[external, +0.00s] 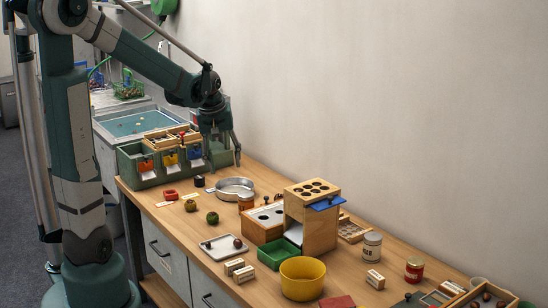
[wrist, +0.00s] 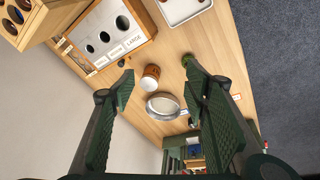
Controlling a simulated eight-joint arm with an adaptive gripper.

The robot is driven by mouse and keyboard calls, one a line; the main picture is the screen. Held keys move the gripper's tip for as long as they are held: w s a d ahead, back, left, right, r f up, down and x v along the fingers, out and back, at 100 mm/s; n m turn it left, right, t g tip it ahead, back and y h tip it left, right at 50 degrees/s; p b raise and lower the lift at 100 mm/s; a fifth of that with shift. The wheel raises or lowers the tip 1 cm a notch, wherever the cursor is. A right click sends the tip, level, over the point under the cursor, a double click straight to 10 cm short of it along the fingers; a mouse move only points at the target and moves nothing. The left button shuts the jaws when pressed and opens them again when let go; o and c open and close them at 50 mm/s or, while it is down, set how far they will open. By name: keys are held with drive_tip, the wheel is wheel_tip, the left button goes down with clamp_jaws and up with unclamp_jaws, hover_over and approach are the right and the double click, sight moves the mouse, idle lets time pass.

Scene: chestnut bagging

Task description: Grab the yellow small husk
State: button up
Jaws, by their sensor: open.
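The yellow husk (external: 190,205) is a small squat piece on the left part of the wooden table, between a red one (external: 171,195) and a green one (external: 212,217). My gripper (external: 224,158) is high above the table near the green bin unit, up and to the right of the yellow husk, and apart from it. In the wrist view my gripper (wrist: 157,80) is open with its fingers wide apart and nothing between them. The green husk (wrist: 187,58) shows by the right fingertip there. I cannot make out the yellow husk in the wrist view; the right finger may hide it.
A round metal pan (external: 235,187) and an orange jar (external: 246,201) stand right of the husks. The green bin unit (external: 127,168) is behind them. A white tray (external: 223,248), wooden boxes (external: 312,215) and a yellow bowl (external: 302,278) are nearer the front.

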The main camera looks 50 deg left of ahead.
drive_tip(key=w+a+f+n+g, duration=0.1)
drive_tip(key=a+f+n, duration=0.1)
drive_tip(key=a+f, duration=0.35)
drive_tip(key=w+a+f+n, duration=0.1)
drive_tip(key=a+f+n, duration=0.1)
drive_tip(key=a, duration=0.6)
drive_tip(key=n+g+h+p, duration=0.1)
drive_tip(key=n+g, duration=0.1)
drive_tip(key=n, duration=0.2)
hover_over(190, 201)
drive_tip(key=f, duration=1)
drive_tip(key=shift+w+f, duration=0.3)
drive_tip(key=shift+f, duration=0.05)
drive_tip(key=shift+s+a+f+n, duration=0.15)
drive_tip(key=shift+a+f+n, duration=0.1)
drive_tip(key=shift+a+n, duration=0.05)
drive_tip(key=shift+f, duration=1.3)
drive_tip(key=shift+d+f+b, duration=0.15)
drive_tip(key=shift+f+b, duration=0.9)
drive_tip(key=shift+f, duration=1.55)
